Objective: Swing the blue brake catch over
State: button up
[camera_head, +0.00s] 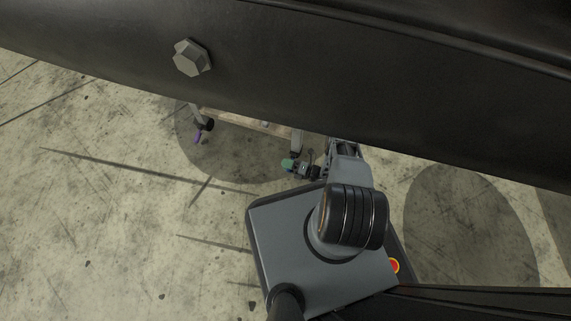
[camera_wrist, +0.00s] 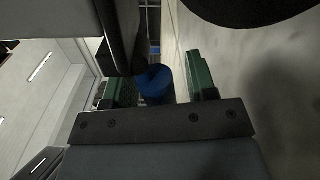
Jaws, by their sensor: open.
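The blue brake catch (camera_wrist: 154,86) shows in the wrist view as a rounded blue piece beside a dark, wheel-like part (camera_wrist: 124,38). My gripper (camera_wrist: 160,78) is open, with one green finger on each side of the catch. The catch appears nearer the left finger; whether they touch I cannot tell. In the head view, my gripper (camera_head: 290,165) shows as a small green patch low by a leg of a wooden-topped frame. I cannot make out the blue catch there.
A large dark body with a hex bolt (camera_head: 191,57) spans the top of the head view. A purple piece (camera_head: 198,137) sits by another caster (camera_head: 207,125) at the left. The stained concrete floor (camera_head: 90,200) is clear to the left.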

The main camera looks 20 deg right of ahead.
grip_shut()
dwell(0.5)
